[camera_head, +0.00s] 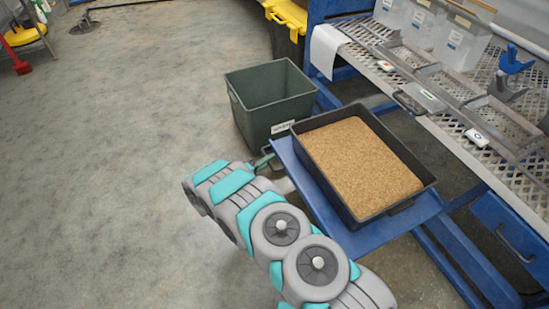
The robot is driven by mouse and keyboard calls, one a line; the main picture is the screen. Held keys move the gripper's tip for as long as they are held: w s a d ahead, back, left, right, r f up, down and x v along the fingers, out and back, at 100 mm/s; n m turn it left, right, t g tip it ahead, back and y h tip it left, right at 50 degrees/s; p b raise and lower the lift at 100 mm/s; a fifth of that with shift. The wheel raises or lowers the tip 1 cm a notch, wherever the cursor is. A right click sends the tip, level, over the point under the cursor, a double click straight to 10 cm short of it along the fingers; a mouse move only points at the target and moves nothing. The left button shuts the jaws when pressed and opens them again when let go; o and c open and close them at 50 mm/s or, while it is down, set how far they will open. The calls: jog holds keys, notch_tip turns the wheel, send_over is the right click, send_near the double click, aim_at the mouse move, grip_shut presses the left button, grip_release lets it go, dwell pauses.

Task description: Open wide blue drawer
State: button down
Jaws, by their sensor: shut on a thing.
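The wide blue drawer (307,188) is a flat blue platform standing out from under the metal bench. A black tray (408,204) full of brown granular substrate (358,165) rests on it. My gripper (264,160) is at the drawer's front left edge, partly hidden by my own grey and teal arm. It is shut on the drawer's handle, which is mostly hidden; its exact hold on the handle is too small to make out.
A dark green bin (262,97) stands on the floor just behind my gripper. The bench's mesh shelf (470,115) holds clear containers, small devices and a blue tool. A second blue drawer (515,235) with a handle is at the right.

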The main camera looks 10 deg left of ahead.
dwell(0.3)
jog(key=c, duration=0.8)
grip_release()
jog(key=shift+c, duration=0.2)
jog(key=shift+s+a, duration=0.1)
jog(key=v, duration=0.7)
jog(key=shift+s+a, duration=0.15)
jog(key=shift+s, duration=0.1)
